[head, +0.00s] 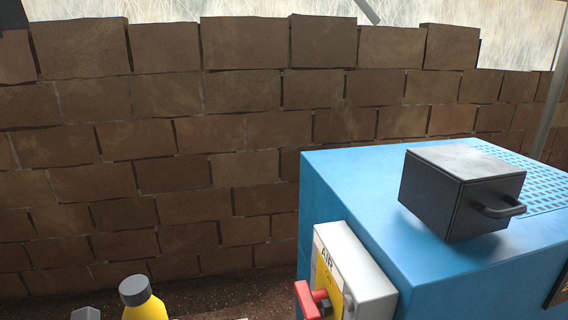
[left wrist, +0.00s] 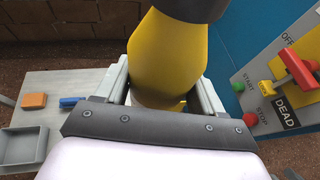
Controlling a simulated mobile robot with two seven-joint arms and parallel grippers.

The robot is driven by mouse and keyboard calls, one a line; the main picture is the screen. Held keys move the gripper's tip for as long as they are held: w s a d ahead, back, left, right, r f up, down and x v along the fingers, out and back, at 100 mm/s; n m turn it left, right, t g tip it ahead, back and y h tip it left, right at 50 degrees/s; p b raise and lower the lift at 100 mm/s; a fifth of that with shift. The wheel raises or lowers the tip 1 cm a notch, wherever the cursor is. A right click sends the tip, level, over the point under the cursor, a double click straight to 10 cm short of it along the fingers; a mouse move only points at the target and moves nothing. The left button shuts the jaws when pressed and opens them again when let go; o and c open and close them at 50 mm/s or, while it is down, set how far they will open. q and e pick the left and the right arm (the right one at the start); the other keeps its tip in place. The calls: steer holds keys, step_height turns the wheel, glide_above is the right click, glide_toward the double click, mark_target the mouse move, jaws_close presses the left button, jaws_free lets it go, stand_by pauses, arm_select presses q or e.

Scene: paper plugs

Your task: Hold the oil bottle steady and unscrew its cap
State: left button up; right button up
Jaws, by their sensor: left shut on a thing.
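The oil bottle (head: 147,309) is yellow and shows at the bottom edge of the head view, lower left, with its dark grey cap (head: 135,290) on top. In the left wrist view the yellow bottle (left wrist: 167,50) stands between the fingers of my left gripper (left wrist: 163,88). The gripper is shut on its body, below the dark cap (left wrist: 192,8). The bottle's base is hidden in the head view. My right gripper is in neither view.
A blue machine (head: 340,185) stands at right, with a black handled box (head: 450,195) on top and a red-switched panel (head: 355,270) on its side. A grey table (left wrist: 75,85) at left holds an orange block (left wrist: 34,100) and a grey tray (left wrist: 22,147). A brick wall (head: 170,130) stands behind.

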mark_target(135, 317)
arm_select(q)
step_height(135, 317, up, 4)
steer(key=p, duration=0.3)
steer(key=shift+r+p, duration=0.2)
steer(key=shift+p, duration=0.1)
steer(key=shift+r+p, duration=0.35)
steer(key=shift+p, duration=0.1)
